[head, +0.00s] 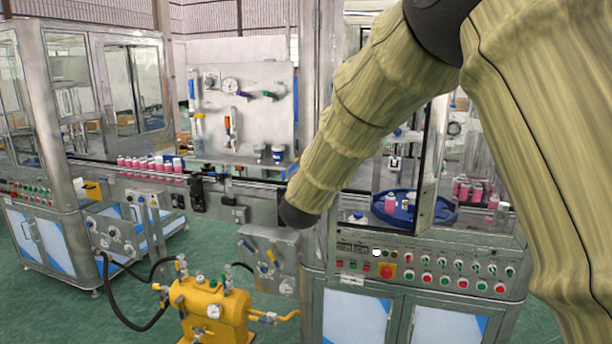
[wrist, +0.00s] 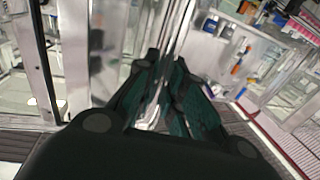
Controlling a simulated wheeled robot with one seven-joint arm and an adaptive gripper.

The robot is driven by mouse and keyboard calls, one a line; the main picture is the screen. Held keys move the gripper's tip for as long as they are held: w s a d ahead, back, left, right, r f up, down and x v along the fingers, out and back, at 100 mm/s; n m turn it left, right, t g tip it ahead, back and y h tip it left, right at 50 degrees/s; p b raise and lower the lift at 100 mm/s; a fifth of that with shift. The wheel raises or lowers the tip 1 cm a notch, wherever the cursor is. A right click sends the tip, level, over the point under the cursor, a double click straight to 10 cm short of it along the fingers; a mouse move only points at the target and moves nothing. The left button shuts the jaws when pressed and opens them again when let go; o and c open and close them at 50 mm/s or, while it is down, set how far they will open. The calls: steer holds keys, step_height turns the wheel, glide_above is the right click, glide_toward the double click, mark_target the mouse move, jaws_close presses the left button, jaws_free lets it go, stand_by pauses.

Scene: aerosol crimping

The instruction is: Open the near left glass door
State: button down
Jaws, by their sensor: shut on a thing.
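In the wrist view, the dark green fingers of my gripper (wrist: 165,85) close from both sides around a slim, shiny metal upright (wrist: 179,35). It looks like the edge or handle of a framed glass door, but I cannot tell which part. Clear panes and metal framing (wrist: 112,50) lie left of the fingers. In the head view, my sleeved arm crosses the near machine's glass front (head: 425,185) and hides much of its left part. My gripper does not show there. I cannot tell how far the door stands open.
Below the glass front is a button panel (head: 430,274). Behind it, pink bottles stand by a blue round tray (head: 412,208). A conveyor with pink cans (head: 150,164) runs left to another glazed machine (head: 62,125). A yellow unit (head: 212,308) stands on the green floor.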

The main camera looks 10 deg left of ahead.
steer(key=shift+a+r, duration=0.1)
steer(key=shift+a, duration=0.3)
steer(key=shift+d, duration=0.1)
steer(key=c, duration=1.5)
jaws_free()
steer(key=shift+s, duration=0.1)
steer(key=s, duration=1.1)
steer(key=shift+s, duration=0.4)
steer(key=shift+d, duration=0.1)
